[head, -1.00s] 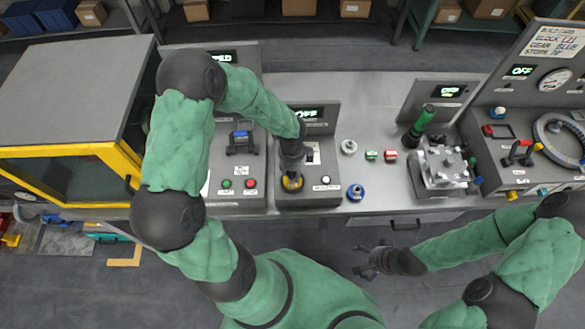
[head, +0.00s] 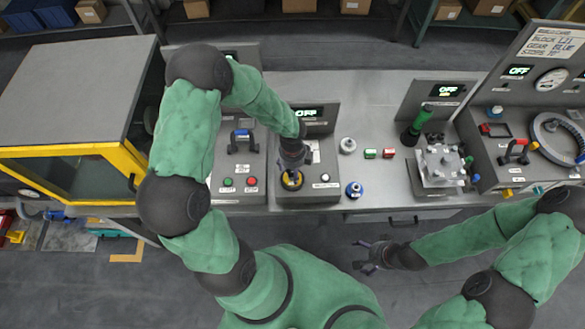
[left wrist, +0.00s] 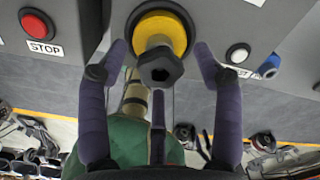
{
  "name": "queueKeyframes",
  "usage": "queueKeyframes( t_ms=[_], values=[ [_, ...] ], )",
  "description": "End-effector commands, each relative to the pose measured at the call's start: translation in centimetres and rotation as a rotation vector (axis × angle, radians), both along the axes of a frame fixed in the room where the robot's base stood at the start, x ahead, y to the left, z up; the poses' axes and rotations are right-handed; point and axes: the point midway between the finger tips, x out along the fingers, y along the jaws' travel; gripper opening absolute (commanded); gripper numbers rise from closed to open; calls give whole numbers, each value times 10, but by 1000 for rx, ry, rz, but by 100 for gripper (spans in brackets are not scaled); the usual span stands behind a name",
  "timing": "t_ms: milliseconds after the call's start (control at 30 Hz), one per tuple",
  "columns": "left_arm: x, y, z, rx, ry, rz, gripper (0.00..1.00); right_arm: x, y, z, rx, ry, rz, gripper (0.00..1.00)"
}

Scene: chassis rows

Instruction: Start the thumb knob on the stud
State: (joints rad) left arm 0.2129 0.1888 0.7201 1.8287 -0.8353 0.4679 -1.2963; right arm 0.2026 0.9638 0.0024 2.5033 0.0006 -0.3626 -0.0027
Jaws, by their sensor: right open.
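A dark faceted knob (left wrist: 160,67) sits in front of a yellow ring (left wrist: 160,32) on a grey panel, on what looks like a short stud. I cannot tell whether the knob is engaged on any thread. The yellow ring also shows in the head view (head: 292,180), low on the unit with an OFF display. My left gripper (left wrist: 161,52) is open, with fingers on both sides of the knob and visible gaps to it. In the head view my left gripper (head: 292,165) hides the knob. My right gripper (head: 362,257) is open and empty, in front of the bench.
A red STOP button (left wrist: 37,24) and a white button (left wrist: 238,53) flank the ring on the panels. A blue-ringed part (head: 354,190) lies right of the unit. A metal fixture (head: 440,166) and a green-handled part (head: 416,126) stand further right.

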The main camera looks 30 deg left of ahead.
Motion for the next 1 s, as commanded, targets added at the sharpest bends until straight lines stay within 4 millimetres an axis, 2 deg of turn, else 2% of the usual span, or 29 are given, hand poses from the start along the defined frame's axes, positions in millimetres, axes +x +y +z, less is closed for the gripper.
queueKeyframes(
  t_ms=[267,433,567,800,1000],
  values=[
    [0,0,0,0,0,1,70,0,0,0,0,0,0,89],
    [1,1,11,2,-3,2,70,0,0,0,0,0,0,89],
    [1,0,32,1,-4,2,70,0,0,0,0,0,0,89],
    [2,0,80,2,-6,1,70,0,0,0,0,0,0,89],
    [1,0,109,1,-3,0,70,0,0,0,0,0,0,89]
  ],
)
